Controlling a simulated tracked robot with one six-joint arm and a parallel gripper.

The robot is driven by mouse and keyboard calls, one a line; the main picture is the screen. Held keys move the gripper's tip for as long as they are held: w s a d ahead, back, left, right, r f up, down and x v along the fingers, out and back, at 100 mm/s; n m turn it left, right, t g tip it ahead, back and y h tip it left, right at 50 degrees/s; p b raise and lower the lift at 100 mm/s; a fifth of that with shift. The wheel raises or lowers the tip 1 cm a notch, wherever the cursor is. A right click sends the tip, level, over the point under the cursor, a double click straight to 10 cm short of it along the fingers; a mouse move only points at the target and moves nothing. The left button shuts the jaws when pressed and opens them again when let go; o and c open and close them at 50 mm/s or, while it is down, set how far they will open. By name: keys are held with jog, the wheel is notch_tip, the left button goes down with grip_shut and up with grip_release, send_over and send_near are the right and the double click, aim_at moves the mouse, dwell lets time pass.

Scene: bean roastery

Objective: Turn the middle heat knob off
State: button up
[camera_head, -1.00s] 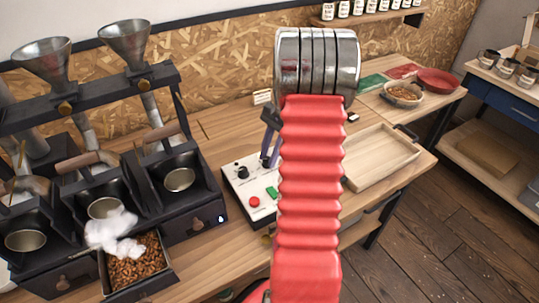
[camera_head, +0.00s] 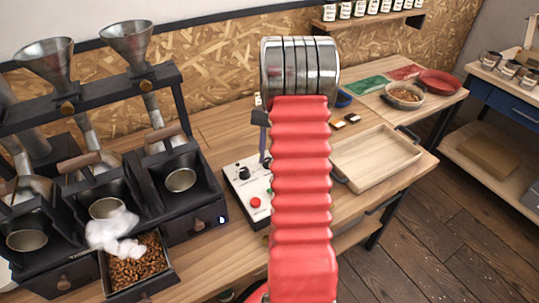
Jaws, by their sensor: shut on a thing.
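The white control panel (camera_head: 240,189) lies on the wooden bench, right of the roasters. A black knob (camera_head: 243,173) and a red button (camera_head: 255,202) show on it. The rest of its right side is hidden behind my red arm. My gripper (camera_head: 264,160) reaches down to the panel's back part, right of the visible black knob. Only a dark finger shows at the arm's left edge. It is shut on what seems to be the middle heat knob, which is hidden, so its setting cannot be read.
Black roasters with metal funnels (camera_head: 126,40) stand on the left. A drawer of beans (camera_head: 136,270) is pulled out in front, with white smoke over it. An empty wooden tray (camera_head: 378,158) lies right of my arm. A bowl of beans (camera_head: 404,95) stands farther back.

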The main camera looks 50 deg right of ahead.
jog(key=o, duration=1.1)
jog(key=shift+c, duration=0.2)
jog(key=v, duration=1.3)
jog(key=shift+d+r, duration=0.2)
jog(key=shift+r, duration=0.05)
jog(key=shift+w, duration=0.15)
